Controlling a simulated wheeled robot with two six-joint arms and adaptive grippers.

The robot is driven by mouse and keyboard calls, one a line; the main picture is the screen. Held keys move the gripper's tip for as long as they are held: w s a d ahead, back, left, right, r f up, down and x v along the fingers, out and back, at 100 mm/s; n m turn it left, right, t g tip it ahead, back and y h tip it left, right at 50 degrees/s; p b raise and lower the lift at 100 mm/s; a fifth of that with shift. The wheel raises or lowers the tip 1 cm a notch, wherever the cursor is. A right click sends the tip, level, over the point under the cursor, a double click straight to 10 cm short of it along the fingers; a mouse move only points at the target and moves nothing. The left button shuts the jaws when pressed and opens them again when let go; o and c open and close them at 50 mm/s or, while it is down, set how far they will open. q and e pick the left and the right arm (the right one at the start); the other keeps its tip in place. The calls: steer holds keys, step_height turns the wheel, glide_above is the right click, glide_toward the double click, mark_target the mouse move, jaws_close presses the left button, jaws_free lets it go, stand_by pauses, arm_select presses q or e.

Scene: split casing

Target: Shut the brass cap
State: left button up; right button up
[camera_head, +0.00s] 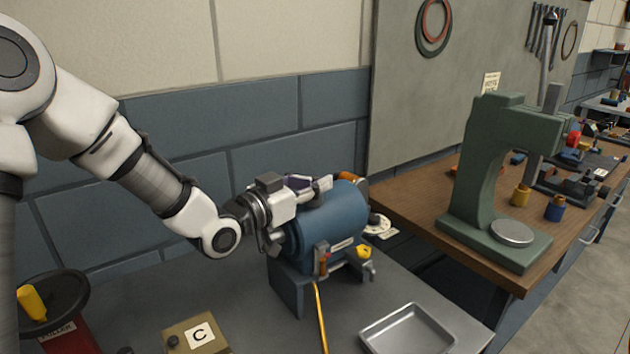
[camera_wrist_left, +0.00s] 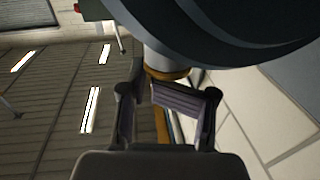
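A blue cylindrical casing (camera_head: 338,222) lies on a blue stand on the grey bench. A small orange-brown brass piece (camera_head: 349,176) shows at its top right, partly hidden by my left gripper; I cannot tell whether it is the cap or how far it stands open. In the left wrist view a brass ring (camera_wrist_left: 168,76) circles a pale neck under a large dark rounded body. My left gripper (camera_head: 324,186) is just above the casing's top. In the wrist view its fingers (camera_wrist_left: 166,112) are apart, with the brass ring beyond them and no object clearly held. My right gripper is not visible.
A yellow knob (camera_head: 364,251) and a thin brass rod (camera_head: 320,318) are at the casing's front. A green press (camera_head: 487,180) stands on the wooden bench at right.

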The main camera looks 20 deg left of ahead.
arm_select(q)
steer(key=v, duration=0.7)
steer(key=shift+s, duration=0.1)
